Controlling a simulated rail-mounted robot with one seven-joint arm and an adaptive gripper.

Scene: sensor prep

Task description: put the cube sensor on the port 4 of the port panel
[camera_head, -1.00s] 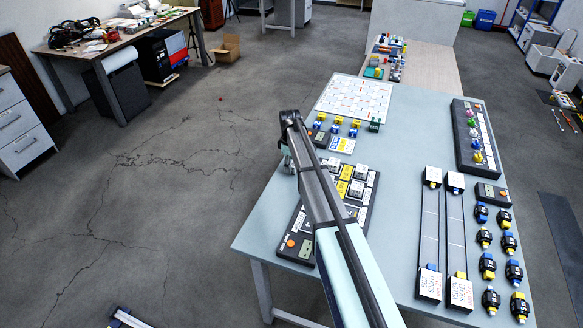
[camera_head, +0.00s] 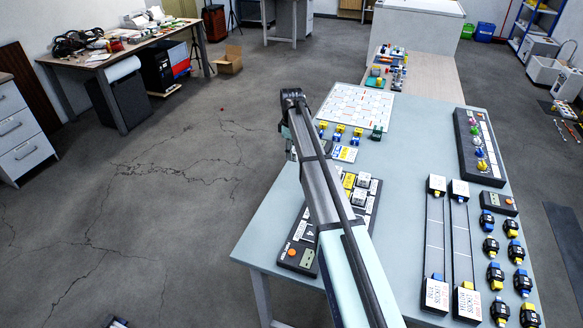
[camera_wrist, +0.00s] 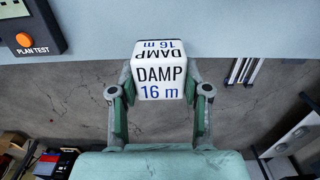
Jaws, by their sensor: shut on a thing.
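My gripper (camera_wrist: 160,82) is shut on a white cube (camera_wrist: 162,90) lettered "DAMP 16 m" in the wrist view. Its two green-padded fingers press the cube from left and right. The cube is near the table edge, and its underside is hidden. In the head view my arm covers the gripper and the cube. A dark panel (camera_head: 374,202) with white and yellow cubes, which looks like the port panel, lies on the near left of the table, partly behind my arm.
The table (camera_head: 405,150) is clear between the dark panel and two long slider tracks (camera_head: 435,235). A knob panel (camera_head: 480,147) lies at the right, with several black sensors below it. Small yellow-blue pieces (camera_head: 340,131) stand near a white grid board (camera_head: 355,105).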

